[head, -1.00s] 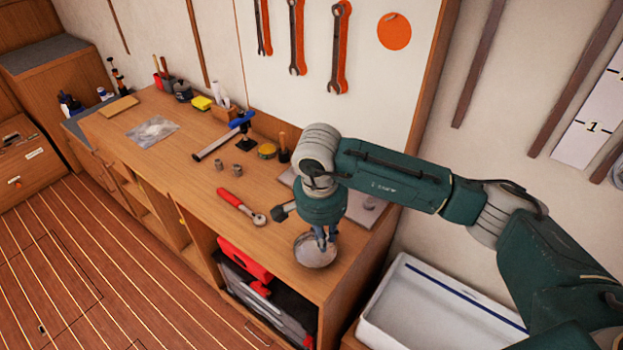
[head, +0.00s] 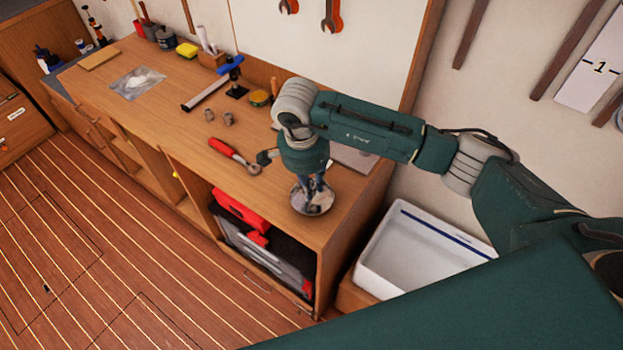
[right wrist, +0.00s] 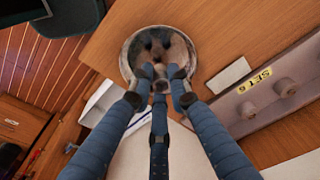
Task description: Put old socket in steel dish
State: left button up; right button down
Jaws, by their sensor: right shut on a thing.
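The steel dish (head: 300,204) is a round, shiny bowl near the right front of the wooden bench. It also shows in the right wrist view (right wrist: 130,48). My right gripper (head: 311,188) points down over the dish, with its blue fingertips at or inside the rim. In the right wrist view the fingers (right wrist: 160,76) close around a small grey piece (right wrist: 160,86), which looks like the old socket and is mostly hidden. I cannot tell whether it touches the dish. My left gripper is out of view.
A tray marked "SET 6" (right wrist: 245,108) with round posts lies beside the dish. A white bin (head: 415,250) stands right of the bench. The front bench edge is close to the dish.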

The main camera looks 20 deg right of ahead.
jog(key=shift+f, duration=0.7)
jog(key=shift+f+b, duration=0.3)
jog(key=shift+b, duration=0.05)
jog(key=shift+f, duration=0.5)
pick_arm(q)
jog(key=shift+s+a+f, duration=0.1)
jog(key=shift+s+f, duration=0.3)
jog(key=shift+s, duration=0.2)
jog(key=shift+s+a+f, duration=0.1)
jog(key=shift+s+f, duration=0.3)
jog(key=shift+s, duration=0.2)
pick_arm(e)
jog(key=c, duration=1.6)
grip_release()
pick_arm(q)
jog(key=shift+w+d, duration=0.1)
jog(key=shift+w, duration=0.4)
pick_arm(e)
jog(key=shift+o, duration=0.2)
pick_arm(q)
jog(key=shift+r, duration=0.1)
pick_arm(e)
jog(key=shift+r, duration=0.1)
